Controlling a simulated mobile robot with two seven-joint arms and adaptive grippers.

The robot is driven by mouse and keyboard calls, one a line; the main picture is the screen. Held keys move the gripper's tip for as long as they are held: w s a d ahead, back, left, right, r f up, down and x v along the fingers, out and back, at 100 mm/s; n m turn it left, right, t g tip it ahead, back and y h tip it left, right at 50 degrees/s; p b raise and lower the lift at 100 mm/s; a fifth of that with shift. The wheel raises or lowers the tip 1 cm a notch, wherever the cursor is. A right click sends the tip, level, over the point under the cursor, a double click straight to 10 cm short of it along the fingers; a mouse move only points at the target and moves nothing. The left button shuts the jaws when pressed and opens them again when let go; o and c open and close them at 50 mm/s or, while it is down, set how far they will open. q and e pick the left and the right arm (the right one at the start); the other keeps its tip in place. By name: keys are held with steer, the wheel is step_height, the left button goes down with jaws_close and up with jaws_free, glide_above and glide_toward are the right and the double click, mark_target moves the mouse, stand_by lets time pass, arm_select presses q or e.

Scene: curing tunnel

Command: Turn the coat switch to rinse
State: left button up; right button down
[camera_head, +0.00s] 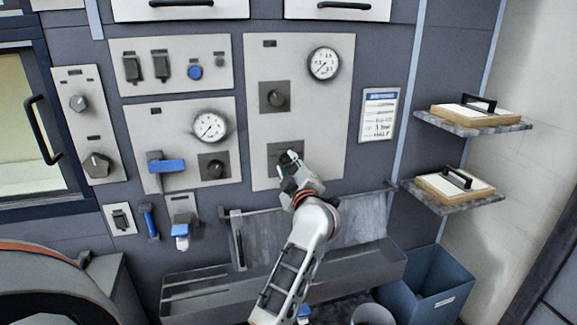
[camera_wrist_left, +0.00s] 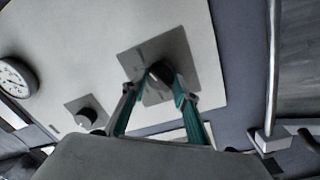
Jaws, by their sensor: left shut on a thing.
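A dark rotary knob (camera_wrist_left: 156,96), which I take to be the coat switch, sits on a square grey plate (camera_head: 274,149) low on the right-hand light panel (camera_head: 316,120). My left gripper (camera_head: 288,160) is at this plate and mostly covers the knob in the head view. In the left wrist view, the teal fingers of my left gripper (camera_wrist_left: 163,80) stand on either side of the knob, shut on it. The knob's markings are too small and blurred to read. My right gripper is not in view.
Above the gripped knob is a similar knob (camera_head: 276,97) and a round gauge (camera_head: 323,63). A left panel carries a blue lever (camera_head: 166,166), another gauge (camera_head: 210,127) and a knob (camera_head: 213,166). A grey trough (camera_head: 205,298) runs below; shelves (camera_head: 470,120) stand at right.

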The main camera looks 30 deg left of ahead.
arm_select(q)
steer(key=shift+f, duration=0.1)
steer(key=o, duration=1.1)
steer(key=shift+v, duration=3.75)
